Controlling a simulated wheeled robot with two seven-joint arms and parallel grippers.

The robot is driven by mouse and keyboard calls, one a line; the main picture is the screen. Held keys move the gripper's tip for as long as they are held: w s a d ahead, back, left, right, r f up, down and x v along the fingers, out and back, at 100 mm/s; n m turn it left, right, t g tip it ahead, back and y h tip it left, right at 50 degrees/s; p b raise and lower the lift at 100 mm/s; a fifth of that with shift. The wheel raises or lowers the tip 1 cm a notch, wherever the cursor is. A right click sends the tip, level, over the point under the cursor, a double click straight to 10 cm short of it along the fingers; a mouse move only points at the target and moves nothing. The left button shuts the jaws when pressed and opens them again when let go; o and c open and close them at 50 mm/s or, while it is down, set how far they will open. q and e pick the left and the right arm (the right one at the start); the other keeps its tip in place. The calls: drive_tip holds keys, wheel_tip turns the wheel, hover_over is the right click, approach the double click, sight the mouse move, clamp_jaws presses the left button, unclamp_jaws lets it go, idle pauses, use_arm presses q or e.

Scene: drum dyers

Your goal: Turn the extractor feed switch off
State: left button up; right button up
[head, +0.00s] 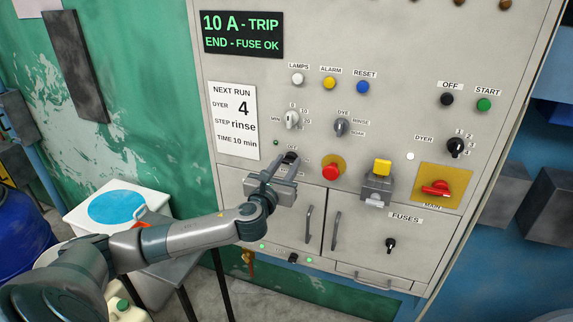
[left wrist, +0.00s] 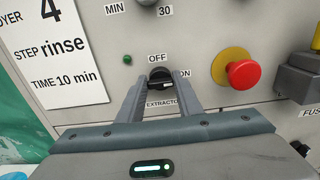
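The extractor switch (left wrist: 160,78) is a black rotary knob on the grey panel, with OFF above it, ON to its right and EXTRACTOR below. Its pale mark appears to point right, towards ON. In the head view the knob (head: 291,157) shows just beyond my left gripper (head: 282,170). The fingers partly cover the ON and EXTRACTOR labels. My right gripper is not in view.
A red emergency button (head: 332,171) sits right of the switch, with a yellow-topped grey box (head: 378,182) beyond it. A red main switch (head: 435,188) is further right. Cabinet doors with handles (head: 309,224) lie below.

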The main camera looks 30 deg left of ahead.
use_arm(q)
drive_tip(key=c, duration=0.4)
drive_tip(key=shift+n, duration=0.4)
drive_tip(key=n+b, duration=0.1)
drive_tip(key=n, duration=0.2)
drive_tip(key=shift+f, duration=0.1)
drive_tip(key=n+b, duration=0.1)
drive_tip(key=n, duration=0.4)
drive_tip(key=shift+a, duration=0.15)
drive_tip(key=n+b, duration=0.1)
drive_tip(key=n, duration=0.3)
drive_tip(key=shift+n, duration=0.3)
drive_tip(key=n, duration=0.4)
drive_tip(key=shift+a+f+n, duration=0.1)
drive_tip(key=shift+n, duration=0.2)
